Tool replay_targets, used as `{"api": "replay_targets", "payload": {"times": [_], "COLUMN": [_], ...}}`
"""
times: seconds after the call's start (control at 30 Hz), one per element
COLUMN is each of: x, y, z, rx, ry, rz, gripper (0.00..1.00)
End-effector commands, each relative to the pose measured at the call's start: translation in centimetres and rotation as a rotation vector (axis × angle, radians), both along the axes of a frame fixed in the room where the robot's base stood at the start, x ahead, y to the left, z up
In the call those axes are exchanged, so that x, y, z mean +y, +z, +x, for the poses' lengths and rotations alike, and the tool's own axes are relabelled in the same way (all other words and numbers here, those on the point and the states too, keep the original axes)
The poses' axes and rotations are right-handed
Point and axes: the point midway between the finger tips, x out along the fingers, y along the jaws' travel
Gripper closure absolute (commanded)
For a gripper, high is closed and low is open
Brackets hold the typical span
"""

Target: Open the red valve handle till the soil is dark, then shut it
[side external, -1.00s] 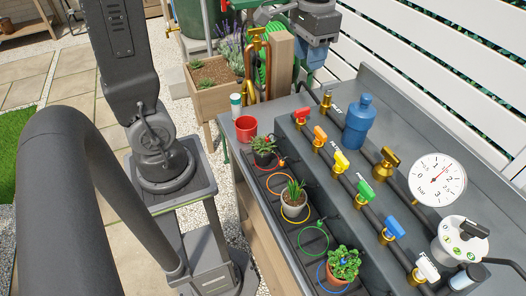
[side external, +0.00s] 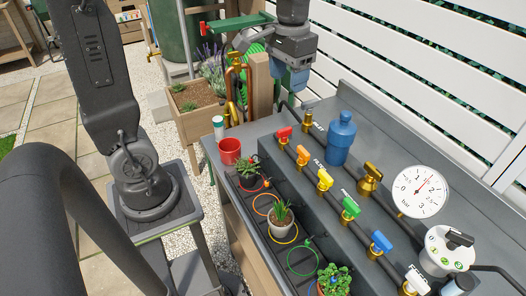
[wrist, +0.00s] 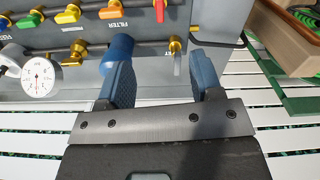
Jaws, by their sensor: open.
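The red valve handle (side external: 284,133) sits at the far end of the row of coloured handles on the grey bench. It also shows at the top edge of the wrist view (wrist: 160,11), partly cut off. My gripper (side external: 294,82) is open and empty, above and behind the red handle and apart from it. In the wrist view, its two blue fingers (wrist: 164,84) stand wide apart with nothing between them. A small dark pot with a plant (side external: 250,178) stands at the red ring. Its soil is too small and leaf-covered to judge its tone.
Orange (side external: 303,154), yellow (side external: 325,179), green (side external: 350,207) and blue (side external: 380,242) handles follow along the pipe. A blue filter bottle (side external: 340,138), brass valve (side external: 370,178) and pressure gauge (side external: 419,192) stand behind. A red cup (side external: 229,150) stands at the bench end.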

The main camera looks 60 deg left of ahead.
Motion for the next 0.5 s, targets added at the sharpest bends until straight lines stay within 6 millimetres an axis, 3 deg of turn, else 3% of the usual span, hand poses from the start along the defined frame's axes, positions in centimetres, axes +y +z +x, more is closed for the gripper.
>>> {"api": "replay_targets", "payload": {"times": [0.1, 0.5], "x": [0.00, 0.00], "y": [-0.01, -0.03], "z": [0.00, -0.01], "rx": [0.000, 0.000], "ry": [0.227, 1.178], "rz": [0.000, 0.000], "gripper": [0.32, 0.32]}}
